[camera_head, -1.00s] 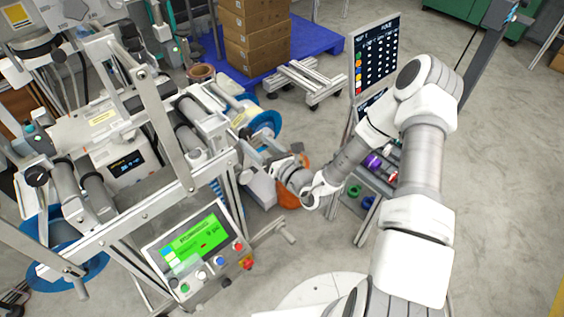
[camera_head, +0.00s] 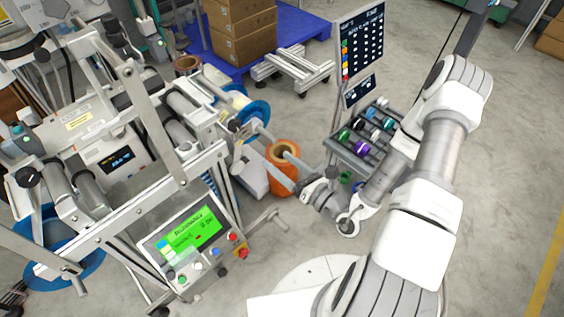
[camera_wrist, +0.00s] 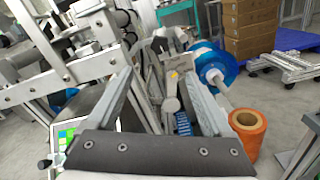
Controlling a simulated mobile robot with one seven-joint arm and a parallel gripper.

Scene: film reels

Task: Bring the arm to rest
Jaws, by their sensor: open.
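My gripper (camera_head: 291,183) is at the middle of the head view, in front of the film machine (camera_head: 150,150) and apart from it. In the wrist view my gripper (camera_wrist: 160,85) shows its two fingers spread wide, with nothing between them. My arm (camera_head: 436,185) is bent, with its elbow high at the right of the head view. An orange film reel (camera_head: 283,182) stands on the floor beyond the gripper, partly behind its end. A blue-flanged reel (camera_wrist: 214,64) sits on the machine's shaft (camera_wrist: 226,100).
A control panel with a green screen (camera_head: 192,236) stands left of the gripper. A rack of coloured rolls (camera_head: 355,150) under a dark board (camera_head: 361,42) is close behind the arm. Boxes (camera_head: 240,38) stand on a blue pallet (camera_head: 290,32). Floor at the right is clear.

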